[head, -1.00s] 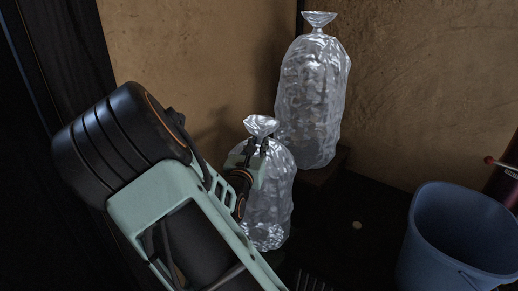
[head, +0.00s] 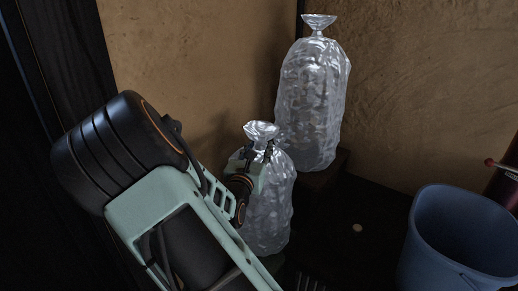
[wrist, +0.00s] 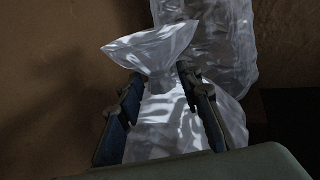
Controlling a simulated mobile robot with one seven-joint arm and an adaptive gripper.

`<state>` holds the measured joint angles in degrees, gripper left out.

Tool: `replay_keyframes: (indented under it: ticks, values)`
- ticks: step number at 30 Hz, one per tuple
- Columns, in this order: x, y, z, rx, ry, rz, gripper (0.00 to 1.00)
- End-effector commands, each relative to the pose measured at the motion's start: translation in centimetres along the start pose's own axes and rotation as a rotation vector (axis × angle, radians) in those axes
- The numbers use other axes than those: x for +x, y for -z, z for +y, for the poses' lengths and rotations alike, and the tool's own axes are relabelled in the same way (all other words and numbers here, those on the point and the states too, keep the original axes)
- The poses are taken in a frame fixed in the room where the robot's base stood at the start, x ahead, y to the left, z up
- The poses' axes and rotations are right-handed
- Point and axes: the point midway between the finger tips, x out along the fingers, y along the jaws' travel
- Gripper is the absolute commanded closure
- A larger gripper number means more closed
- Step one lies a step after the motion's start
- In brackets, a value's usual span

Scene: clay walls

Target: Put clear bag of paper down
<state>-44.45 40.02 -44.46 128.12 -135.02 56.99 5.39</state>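A clear, crinkled bag with a tied, flared top (head: 268,210) stands upright low in the corner in the head view. Its fanned top and narrow neck also show in the wrist view (wrist: 160,50). My gripper (head: 258,155) is at this bag's neck. In the wrist view, my gripper's two fingers (wrist: 160,82) stand apart on either side of the neck, with a gap visible on the left. The bag's underside is partly hidden in the dark. What fills the bag cannot be made out.
A second, similar clear bag (head: 312,100) stands behind and to the right on a dark raised block (head: 325,175). A blue bin (head: 455,245) stands at the lower right, with a dark red object (head: 506,185) beside it. Clay walls close the corner. Dark floor lies between bag and bin.

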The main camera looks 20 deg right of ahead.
Motion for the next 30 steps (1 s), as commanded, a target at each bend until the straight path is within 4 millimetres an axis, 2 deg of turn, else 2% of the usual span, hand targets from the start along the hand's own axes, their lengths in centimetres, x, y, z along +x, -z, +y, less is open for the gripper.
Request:
replay_keyframes:
  ticks: [15,21,30]
  values:
    - [-10.0,0.0,0.2,0.000,-0.005,0.003,0.67]
    - [-11.8,0.0,0.1,-0.001,-0.002,0.002,0.67]
    - [-11.9,0.1,0.0,-0.001,-0.001,0.001,0.67]
